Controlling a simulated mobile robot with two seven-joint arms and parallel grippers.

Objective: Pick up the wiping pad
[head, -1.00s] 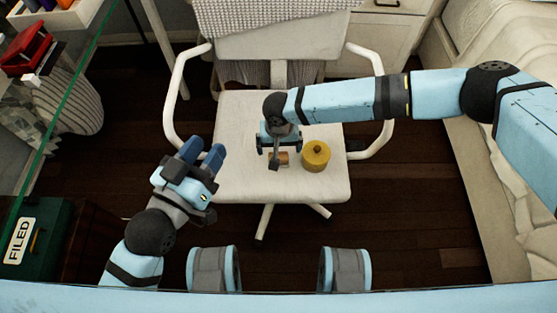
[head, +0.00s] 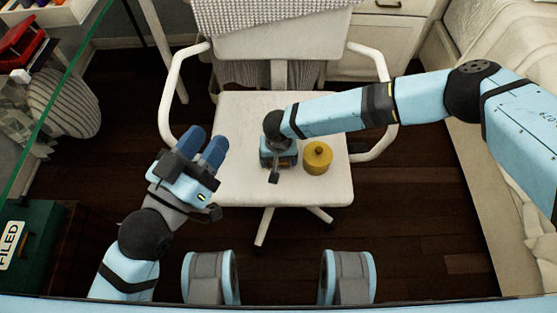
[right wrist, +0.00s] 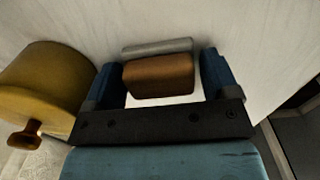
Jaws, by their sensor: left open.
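The wiping pad (right wrist: 158,75), a brown block with a grey strip along its far side, lies on the white chair seat (head: 240,190). In the right wrist view it sits between the two blue fingers of my right gripper (right wrist: 165,78), with small gaps to both. My right gripper is open and points down over the seat; in the head view it (head: 279,160) hides the pad. My left gripper (head: 203,148) is open and empty at the left front edge of the seat.
A yellow lidded pot (head: 317,159) stands on the seat just right of my right gripper; it is at the left in the right wrist view (right wrist: 45,90). White armrests flank the seat. A bed (head: 500,60) is at the right, and a green box (head: 35,240) at the lower left.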

